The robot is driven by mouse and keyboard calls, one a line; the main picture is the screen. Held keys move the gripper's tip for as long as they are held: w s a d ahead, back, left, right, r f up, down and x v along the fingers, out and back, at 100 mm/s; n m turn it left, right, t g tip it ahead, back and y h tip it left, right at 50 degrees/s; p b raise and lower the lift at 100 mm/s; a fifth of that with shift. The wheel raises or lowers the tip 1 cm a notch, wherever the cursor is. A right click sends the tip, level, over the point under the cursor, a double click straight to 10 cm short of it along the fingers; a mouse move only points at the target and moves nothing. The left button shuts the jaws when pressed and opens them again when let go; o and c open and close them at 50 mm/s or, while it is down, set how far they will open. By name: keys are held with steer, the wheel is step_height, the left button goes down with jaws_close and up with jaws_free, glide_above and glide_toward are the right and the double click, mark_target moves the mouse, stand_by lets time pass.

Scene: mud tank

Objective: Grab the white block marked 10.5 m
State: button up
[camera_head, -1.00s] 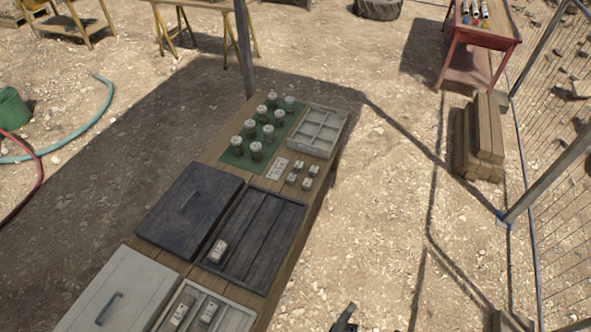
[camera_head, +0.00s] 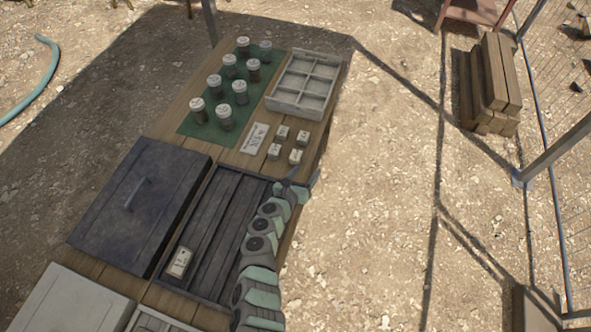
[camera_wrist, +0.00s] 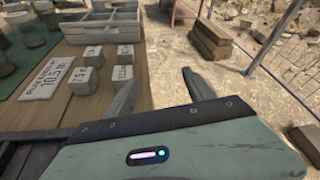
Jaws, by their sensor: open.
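Several small white blocks stand in a two-by-two group on the wooden table: back left (camera_head: 282,132), back right (camera_head: 303,137), front left (camera_head: 274,151) and front right (camera_head: 295,156). In the wrist view the front left block (camera_wrist: 82,80) and front right block (camera_wrist: 122,75) carry dark markings too blurred to read surely, so I cannot tell which is marked 10.5 m. My gripper (camera_head: 303,177) is open and empty, just in front and to the right of the blocks, near the table's right edge.
A grey divided tray (camera_head: 305,84) stands behind the blocks. Several lidded jars stand on a green mat (camera_head: 190,127) at back left. A dark slatted tray (camera_head: 212,205) lies left of my arm, holding one pale object (camera_head: 180,262). Open ground lies right.

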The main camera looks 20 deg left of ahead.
mark_target(297, 155)
steer(key=a+f+y, duration=0.1)
steer(key=a, duration=0.1)
steer(key=a+f+m+b, duration=0.1)
steer(key=a, duration=0.1)
steer(key=a+f+y, duration=0.1)
steer(key=a, duration=0.1)
steer(key=shift+w+a+m+y+b, duration=0.3)
steer(key=shift+w+a, duration=0.05)
steer(key=shift+w, duration=0.05)
steer(key=b+x, duration=0.3)
steer(key=x, duration=0.1)
steer(key=shift+d, duration=0.1)
steer(key=b+x, duration=0.5)
steer(key=b, duration=0.1)
steer(key=shift+w+d+f, duration=0.1)
steer(key=shift+w, duration=0.05)
steer(key=shift+w+b, duration=0.45)
steer(key=shift+w, duration=0.05)
steer(key=shift+c, duration=0.2)
jaws_close()
